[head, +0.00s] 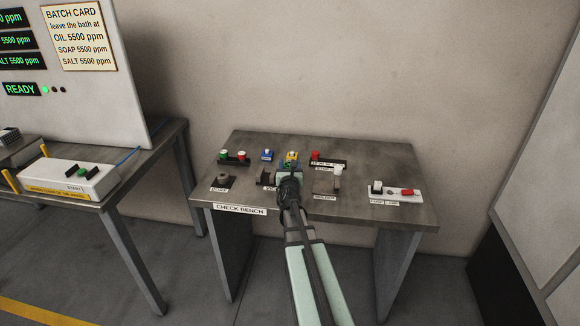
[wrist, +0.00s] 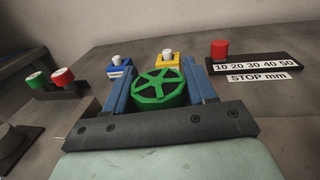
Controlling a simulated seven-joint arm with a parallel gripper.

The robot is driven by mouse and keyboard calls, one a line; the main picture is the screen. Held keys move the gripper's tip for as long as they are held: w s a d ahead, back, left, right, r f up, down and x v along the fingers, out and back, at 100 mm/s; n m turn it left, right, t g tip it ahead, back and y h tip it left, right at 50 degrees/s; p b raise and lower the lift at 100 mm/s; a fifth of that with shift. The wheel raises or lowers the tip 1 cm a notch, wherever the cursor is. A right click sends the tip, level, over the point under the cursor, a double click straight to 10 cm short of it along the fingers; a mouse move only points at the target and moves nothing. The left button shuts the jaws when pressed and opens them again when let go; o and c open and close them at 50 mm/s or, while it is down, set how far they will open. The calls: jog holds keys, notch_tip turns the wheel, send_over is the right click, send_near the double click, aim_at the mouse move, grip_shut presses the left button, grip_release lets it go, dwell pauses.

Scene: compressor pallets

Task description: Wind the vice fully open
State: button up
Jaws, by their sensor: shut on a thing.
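The green spoked handwheel (wrist: 159,88) sits in the middle of the wrist view, between the two blue fingers of my gripper (wrist: 158,68). My gripper is shut on it, with a finger on each side. A dark block of the vice (head: 262,177) shows just left of my gripper, above a partly covered label. How wide the vice jaws stand cannot be made out.
The check bench (head: 345,147) also carries green and red knobs (head: 232,155) at the back left. Blue (head: 267,155) and yellow (head: 291,156) blocks stand behind the wheel. A red knob (wrist: 220,48) sits on the stop scale. A white switch plate (head: 396,191) lies at the right.

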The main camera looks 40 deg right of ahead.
jog(key=shift+w+r, duration=0.1)
jog(key=shift+w, duration=0.05)
dwell(0.4)
jog(key=o, duration=0.9)
jog(key=shift+o, duration=0.2)
jog(key=v, duration=1.2)
jog(key=shift+d, duration=0.1)
